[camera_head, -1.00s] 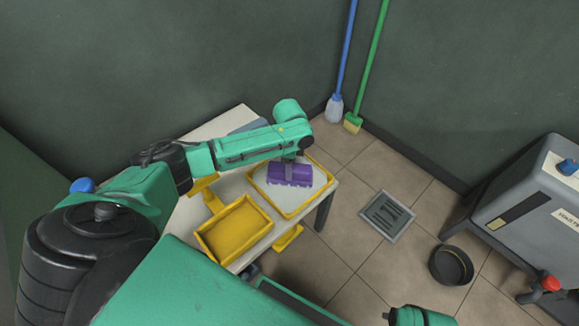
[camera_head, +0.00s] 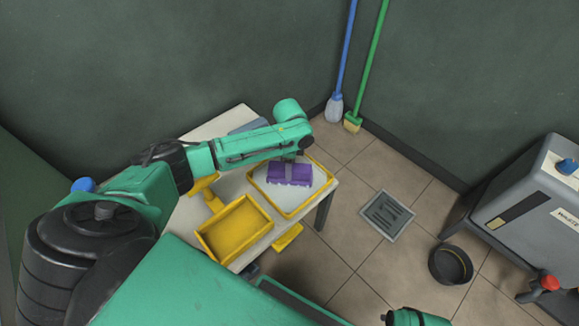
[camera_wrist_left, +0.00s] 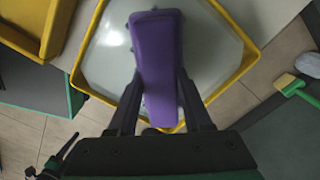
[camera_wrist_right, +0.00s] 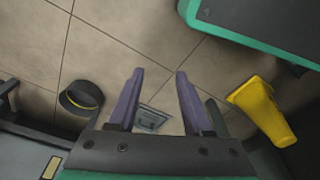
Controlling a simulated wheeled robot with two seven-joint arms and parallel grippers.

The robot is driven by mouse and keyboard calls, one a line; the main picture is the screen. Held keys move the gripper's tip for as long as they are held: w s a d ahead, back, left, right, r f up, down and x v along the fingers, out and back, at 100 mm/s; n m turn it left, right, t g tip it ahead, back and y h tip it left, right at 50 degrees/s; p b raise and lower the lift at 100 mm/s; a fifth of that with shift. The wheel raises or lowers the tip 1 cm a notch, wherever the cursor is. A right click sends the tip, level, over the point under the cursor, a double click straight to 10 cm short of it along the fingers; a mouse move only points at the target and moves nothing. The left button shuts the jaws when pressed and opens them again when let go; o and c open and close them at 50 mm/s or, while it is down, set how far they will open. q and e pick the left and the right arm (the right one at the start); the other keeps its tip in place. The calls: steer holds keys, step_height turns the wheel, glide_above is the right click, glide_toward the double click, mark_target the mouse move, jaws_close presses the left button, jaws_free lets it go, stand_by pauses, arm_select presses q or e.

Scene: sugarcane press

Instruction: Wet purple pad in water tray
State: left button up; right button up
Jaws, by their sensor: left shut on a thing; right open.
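The purple pad (camera_head: 290,173) is over the water tray (camera_head: 277,204), a shallow tray with a yellow rim and pale grey inside, on the table. My left gripper (camera_head: 292,160) is shut on the pad. In the left wrist view the purple pad (camera_wrist_left: 158,62) lies between the fingers (camera_wrist_left: 157,100), with the water tray's yellow rim (camera_wrist_left: 232,78) around it. I cannot tell whether the pad touches the tray's bottom. My right gripper (camera_wrist_right: 155,85) is open and empty above the tiled floor.
A second yellow tray (camera_head: 233,230) stands beside the water tray on the pale table (camera_head: 228,122). A floor drain (camera_head: 386,215), a black bowl (camera_head: 450,265) and a grey machine (camera_head: 530,210) are to the right. A blue mop (camera_head: 335,107) and green broom (camera_head: 353,122) lean at the corner.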

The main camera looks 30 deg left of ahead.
arm_select(q)
steer(key=shift+s+r+p, duration=0.1)
steer(key=shift+r+p, duration=0.05)
steer(key=shift+p, duration=0.15)
steer(key=shift+r+p, duration=0.65)
steer(key=shift+p, duration=0.1)
steer(key=shift+r+p, duration=0.45)
steer(key=shift+p, duration=0.15)
steer(key=shift+r+p, duration=0.35)
steer(key=shift+p, duration=0.05)
steer(key=shift+r+p, duration=0.95)
steer(key=shift+p, duration=0.25)
steer(key=shift+r+p, duration=0.9)
steer(key=shift+p, duration=0.15)
arm_select(e)
steer(key=s+d+f, duration=0.2)
steer(key=s+f, duration=0.2)
steer(key=s, duration=0.3)
steer(key=s+d+f, duration=0.2)
steer(key=s+f, duration=0.1)
steer(key=s, duration=0.5)
steer(key=shift+f+n+g, duration=0.3)
steer(key=shift+f, duration=0.1)
steer(key=shift+s, duration=0.1)
